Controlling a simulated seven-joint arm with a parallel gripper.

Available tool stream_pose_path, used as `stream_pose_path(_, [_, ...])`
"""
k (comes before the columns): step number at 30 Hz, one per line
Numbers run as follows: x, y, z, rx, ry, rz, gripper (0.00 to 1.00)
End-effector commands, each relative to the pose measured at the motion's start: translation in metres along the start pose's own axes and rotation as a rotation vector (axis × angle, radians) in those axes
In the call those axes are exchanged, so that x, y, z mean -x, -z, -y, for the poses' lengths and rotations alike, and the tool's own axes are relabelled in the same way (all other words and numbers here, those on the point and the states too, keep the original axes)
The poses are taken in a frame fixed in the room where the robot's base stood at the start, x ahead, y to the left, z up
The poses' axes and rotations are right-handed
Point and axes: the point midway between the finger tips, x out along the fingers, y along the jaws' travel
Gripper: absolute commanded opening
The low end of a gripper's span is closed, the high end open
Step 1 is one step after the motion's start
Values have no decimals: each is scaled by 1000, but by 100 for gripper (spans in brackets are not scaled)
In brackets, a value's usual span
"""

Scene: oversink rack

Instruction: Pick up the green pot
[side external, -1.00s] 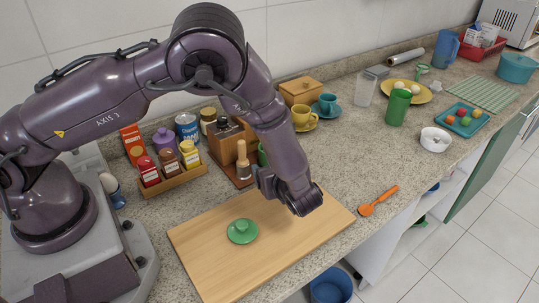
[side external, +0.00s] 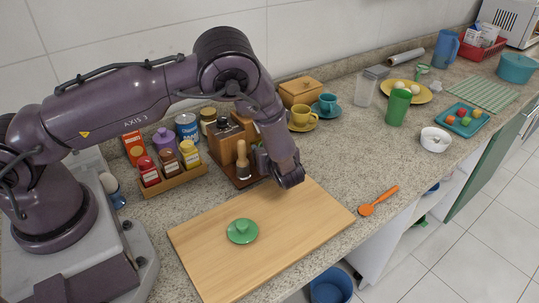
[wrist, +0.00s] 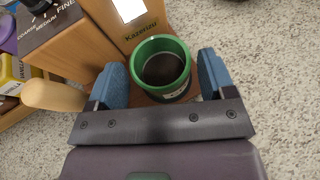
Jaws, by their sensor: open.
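The green pot (wrist: 163,68) shows in the wrist view as a round cup with a bright green rim and a dark inside. It stands upright against a wooden block with lettering. My gripper (wrist: 163,82) is open, with one blue finger on the left of the pot and one on the right. The pot lies between the fingers, with narrow gaps on both sides. In the side view, my gripper (side external: 261,161) is low beside the wooden holder (side external: 230,142), and my arm hides the pot there.
A wooden board (side external: 285,220) with a green lid-like disc (side external: 242,231) lies in front. A spice rack (side external: 178,180) stands left of the holder. A yellow cup (side external: 301,115) stands behind. An orange spoon (side external: 378,201) lies right of the board.

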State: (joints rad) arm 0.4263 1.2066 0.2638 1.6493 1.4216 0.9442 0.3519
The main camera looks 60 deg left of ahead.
Motion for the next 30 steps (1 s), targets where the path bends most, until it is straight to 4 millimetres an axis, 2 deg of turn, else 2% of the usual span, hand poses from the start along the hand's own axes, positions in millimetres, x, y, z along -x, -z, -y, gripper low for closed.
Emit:
stream_pose_path(1, [-9, 0, 0, 1, -2, 1, 76])
stream_pose_path(4, [-21, 0, 0, 1, -2, 1, 76])
stream_pose_path(11, [-23, 0, 0, 1, 1, 1, 76])
stream_pose_path(16, [-23, 0, 0, 1, 1, 0, 39])
stream_pose_path(18, [-23, -1, 0, 2, 1, 1, 30])
stream_pose_path(26, [-22, -3, 0, 2, 1, 2, 30])
stream_pose_path(30, [-18, -12, 1, 4, 1, 2, 30])
